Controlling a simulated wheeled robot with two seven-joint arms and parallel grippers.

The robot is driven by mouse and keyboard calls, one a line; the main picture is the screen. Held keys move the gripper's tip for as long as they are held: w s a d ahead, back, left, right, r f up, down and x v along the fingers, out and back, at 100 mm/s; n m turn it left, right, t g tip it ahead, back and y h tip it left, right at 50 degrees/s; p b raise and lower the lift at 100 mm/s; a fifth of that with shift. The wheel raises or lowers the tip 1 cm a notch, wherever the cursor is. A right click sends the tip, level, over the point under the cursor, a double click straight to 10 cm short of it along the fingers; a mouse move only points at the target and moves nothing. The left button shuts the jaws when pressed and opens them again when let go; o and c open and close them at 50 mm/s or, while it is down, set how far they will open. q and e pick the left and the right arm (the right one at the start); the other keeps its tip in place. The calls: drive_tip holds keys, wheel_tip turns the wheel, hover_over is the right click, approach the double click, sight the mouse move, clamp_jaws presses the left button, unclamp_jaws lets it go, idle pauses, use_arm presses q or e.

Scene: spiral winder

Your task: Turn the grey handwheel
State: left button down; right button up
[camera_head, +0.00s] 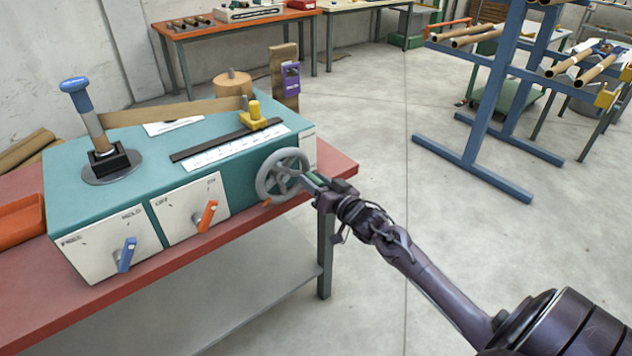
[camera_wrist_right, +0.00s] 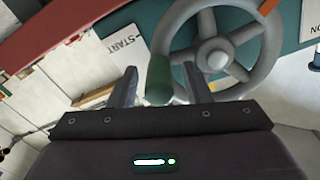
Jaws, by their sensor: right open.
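The grey handwheel (camera_head: 283,174) is mounted on the front right of the teal machine (camera_head: 120,215). It has a round rim, spokes and a central hub. In the right wrist view the handwheel (camera_wrist_right: 215,57) fills the upper right, with its green handle (camera_wrist_right: 158,80) near the rim's left side. My right gripper (camera_head: 314,182) is at the wheel's right edge. In the wrist view my right gripper (camera_wrist_right: 160,69) is open, and the handle appears between its fingers with gaps on both sides. My left gripper is not in view.
The machine stands on a red bench (camera_head: 340,165). Its front carries a blue lever (camera_head: 126,254) and an orange lever (camera_head: 207,216), left of the wheel. A blue rack (camera_head: 490,90) with brown tubes stands at the right.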

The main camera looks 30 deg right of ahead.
drive_tip(key=shift+c, duration=0.2)
clamp_jaws()
drive_tip(key=shift+f+m, duration=0.1)
drive_tip(key=shift+m, duration=0.2)
